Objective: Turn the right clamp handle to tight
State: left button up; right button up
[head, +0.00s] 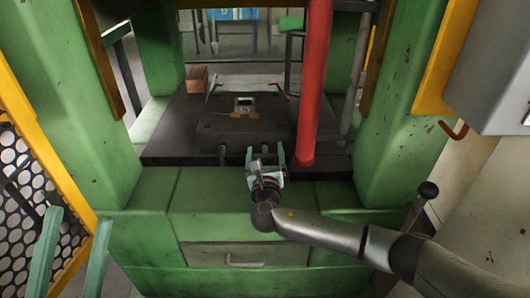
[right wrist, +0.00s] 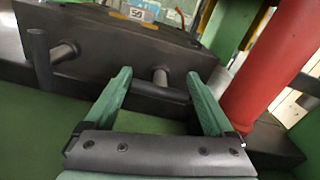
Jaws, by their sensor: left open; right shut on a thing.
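The right clamp handle is a dark bar (right wrist: 158,92) on a grey shaft (right wrist: 160,76) at the front of a dark block (right wrist: 110,45). It lies roughly level in the right wrist view, between the two pale green fingers of my right gripper (right wrist: 158,100). My right gripper, also in the head view (head: 265,157), is shut on this handle, one finger at each end. The left clamp handle (right wrist: 39,58) stands upright on its own shaft; it shows small in the head view (head: 222,154). My left gripper (head: 70,258) is open and empty at lower left.
A red column (head: 314,80) stands close to the right of my right gripper. Green press posts (head: 60,110) flank the dark table (head: 165,145). A yellow-framed mesh guard (head: 30,130) is at the left. A drawer front (head: 245,255) is below.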

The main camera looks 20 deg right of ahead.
jog(key=c, duration=0.4)
